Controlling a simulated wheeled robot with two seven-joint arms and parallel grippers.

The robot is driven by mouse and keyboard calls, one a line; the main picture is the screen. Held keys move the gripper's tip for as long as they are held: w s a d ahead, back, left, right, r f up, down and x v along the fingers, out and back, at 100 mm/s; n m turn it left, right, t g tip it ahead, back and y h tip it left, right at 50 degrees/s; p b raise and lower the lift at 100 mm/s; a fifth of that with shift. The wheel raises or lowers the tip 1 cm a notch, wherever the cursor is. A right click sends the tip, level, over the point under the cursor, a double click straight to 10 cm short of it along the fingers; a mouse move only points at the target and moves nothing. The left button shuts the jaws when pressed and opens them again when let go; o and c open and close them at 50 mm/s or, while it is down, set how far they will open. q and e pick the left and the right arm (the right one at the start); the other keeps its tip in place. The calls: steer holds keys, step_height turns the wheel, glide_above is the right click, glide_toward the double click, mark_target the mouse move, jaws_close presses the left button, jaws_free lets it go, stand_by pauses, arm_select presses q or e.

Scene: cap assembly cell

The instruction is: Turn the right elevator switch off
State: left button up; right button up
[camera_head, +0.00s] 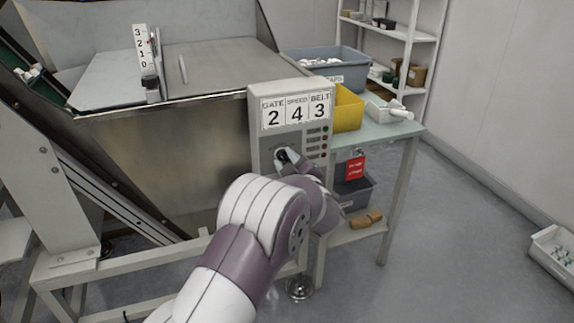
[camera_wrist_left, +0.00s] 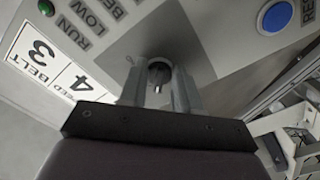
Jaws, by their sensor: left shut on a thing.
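A grey control panel (camera_head: 290,92) with a sign reading GATE 2, SPEED 4, BELT 3 stands in the middle of the head view. My left arm reaches up to its lower face. My left gripper (camera_head: 284,157) is shut on a small rotary switch on the panel. In the left wrist view the two fingers stand on either side of the round switch (camera_wrist_left: 159,70), with a small metal part between them. The fingers hide much of the switch, so its setting and any label naming it as the right elevator switch cannot be read. My right gripper is not in view.
A blue button (camera_wrist_left: 277,16) and a green lamp (camera_wrist_left: 46,7) sit on the panel near my fingers. A metal hopper (camera_head: 175,150) is left of the panel. A table (camera_head: 385,131) with a yellow bin (camera_head: 348,108) stands right.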

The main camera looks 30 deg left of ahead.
arm_select(q)
steer(key=shift+f, duration=0.1)
stand_by(0.4)
steer(key=o, duration=1)
steer(key=shift+d, duration=0.1)
steer(key=p+v, duration=0.2)
steer(key=v, duration=1)
steer(key=shift+s+d+p, duration=0.15)
steer(key=shift+s+p, duration=0.15)
